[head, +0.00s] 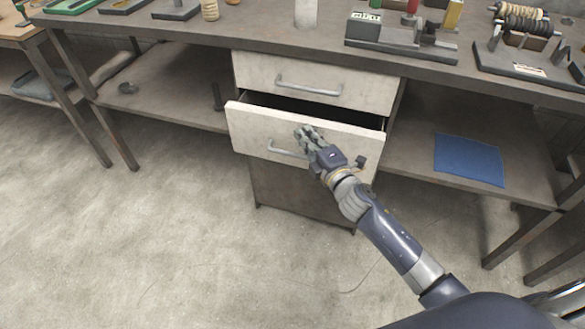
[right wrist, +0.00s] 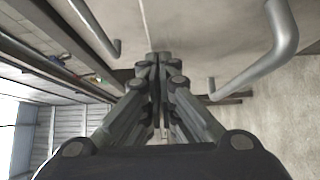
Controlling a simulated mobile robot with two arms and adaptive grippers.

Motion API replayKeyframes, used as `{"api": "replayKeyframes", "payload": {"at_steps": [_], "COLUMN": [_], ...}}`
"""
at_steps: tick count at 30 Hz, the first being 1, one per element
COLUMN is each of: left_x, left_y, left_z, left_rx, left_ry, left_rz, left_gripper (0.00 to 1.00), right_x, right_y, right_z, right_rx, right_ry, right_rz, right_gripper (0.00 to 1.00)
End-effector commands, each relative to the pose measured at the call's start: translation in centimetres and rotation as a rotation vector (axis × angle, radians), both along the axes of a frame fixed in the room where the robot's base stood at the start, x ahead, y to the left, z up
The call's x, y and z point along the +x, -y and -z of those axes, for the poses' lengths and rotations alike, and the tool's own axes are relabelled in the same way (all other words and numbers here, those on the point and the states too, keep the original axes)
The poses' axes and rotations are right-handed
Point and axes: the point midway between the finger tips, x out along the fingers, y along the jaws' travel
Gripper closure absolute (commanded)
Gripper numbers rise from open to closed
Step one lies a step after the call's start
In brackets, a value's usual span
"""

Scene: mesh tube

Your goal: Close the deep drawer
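The deep drawer (head: 250,130) is the lower one of two in the workbench, with a pale front and a bar handle. It stands partly pulled out, with a dark gap above its front. Its handle (right wrist: 277,58) also shows at the right of the right wrist view. My right gripper (head: 303,132) is at the drawer front, just above the handle. Its fingers are together in the right wrist view (right wrist: 159,60) and hold nothing visible. I cannot tell whether the fingertips touch the front. My left gripper is not in view.
The upper drawer (head: 345,82) is shut. The workbench top (head: 250,38) carries a pale cylinder, fixtures and spools. A blue mat (head: 469,160) lies on the right lower shelf. The floor before the drawers is clear.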

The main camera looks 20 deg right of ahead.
Motion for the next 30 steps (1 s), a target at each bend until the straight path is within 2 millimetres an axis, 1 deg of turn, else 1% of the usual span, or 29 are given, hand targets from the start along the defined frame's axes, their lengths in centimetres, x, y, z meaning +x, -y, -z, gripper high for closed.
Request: {"api": "replayKeyframes", "payload": {"at_steps": [1,4,10,15,30], "left_x": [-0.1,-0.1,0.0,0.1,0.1], "left_y": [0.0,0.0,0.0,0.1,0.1], "left_z": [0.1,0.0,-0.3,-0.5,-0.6], "left_rx": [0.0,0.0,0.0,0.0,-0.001], "left_ry": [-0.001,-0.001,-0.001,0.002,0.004], "left_rz": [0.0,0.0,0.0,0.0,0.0], "left_gripper": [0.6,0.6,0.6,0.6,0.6], "right_x": [0.7,1.9,3.4,3.8,3.8], "right_y": [0.5,1.2,2.3,2.5,2.5], "right_z": [-0.1,0.0,0.0,0.0,0.0], "right_rx": [-0.002,-0.001,0.0,0.0,0.001], "right_ry": [0.001,0.001,0.0,0.001,0.0], "right_rz": [0.0,0.0,-0.001,-0.002,-0.002], "right_gripper": [1.0,1.0,1.0,1.0,1.0]}}
